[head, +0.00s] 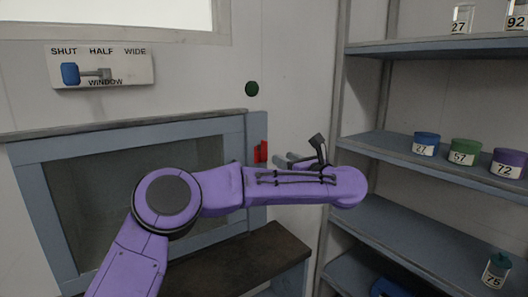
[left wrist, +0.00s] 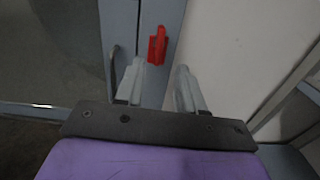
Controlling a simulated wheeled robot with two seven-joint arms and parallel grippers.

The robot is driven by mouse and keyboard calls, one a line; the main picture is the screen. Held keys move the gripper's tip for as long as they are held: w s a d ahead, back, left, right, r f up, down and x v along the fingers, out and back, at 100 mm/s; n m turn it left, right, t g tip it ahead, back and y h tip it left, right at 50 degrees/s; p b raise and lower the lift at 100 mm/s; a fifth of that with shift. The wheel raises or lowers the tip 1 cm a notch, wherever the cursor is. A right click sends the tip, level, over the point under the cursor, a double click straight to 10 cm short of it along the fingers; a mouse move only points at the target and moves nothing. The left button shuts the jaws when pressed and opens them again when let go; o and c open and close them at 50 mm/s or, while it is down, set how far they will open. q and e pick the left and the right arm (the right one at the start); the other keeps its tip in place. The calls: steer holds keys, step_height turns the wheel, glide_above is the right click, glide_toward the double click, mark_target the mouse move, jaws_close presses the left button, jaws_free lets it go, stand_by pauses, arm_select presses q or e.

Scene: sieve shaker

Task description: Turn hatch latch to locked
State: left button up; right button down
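The red hatch latch (head: 261,151) is on the blue-grey right post of the hatch frame (head: 251,128). In the left wrist view the red latch (left wrist: 157,47) stands roughly upright, just beyond my fingertips. My left gripper (head: 285,160) is close to the latch in the head view, partly hidden behind my purple forearm. In the left wrist view my left gripper (left wrist: 160,75) has its two grey fingers apart with nothing between them. I cannot tell whether a finger touches the latch. The hatch's dark panel (head: 110,170) appears closed. My right gripper is not in view.
A window switch plate (head: 130,72) with a blue knob (head: 70,74) is above the hatch. A green round button (head: 252,88) is on the wall. Shelves (head: 390,148) with labelled jars stand at the right. A dark ledge (head: 250,255) juts out below the hatch.

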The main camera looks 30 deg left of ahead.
mark_target(266, 149)
arm_select(q)
steer(key=shift+n, duration=0.3)
steer(key=p+x, duration=0.2)
steer(key=x, duration=0.3)
steer(key=p+x, duration=0.2)
steer(key=x, duration=0.2)
steer(key=shift+a+r, duration=0.25)
steer(key=shift+a, duration=0.1)
steer(key=shift+w+a+f+p, duration=0.15)
steer(key=shift+w+a+p, duration=0.2)
steer(key=shift+a, duration=0.1)
jaws_close()
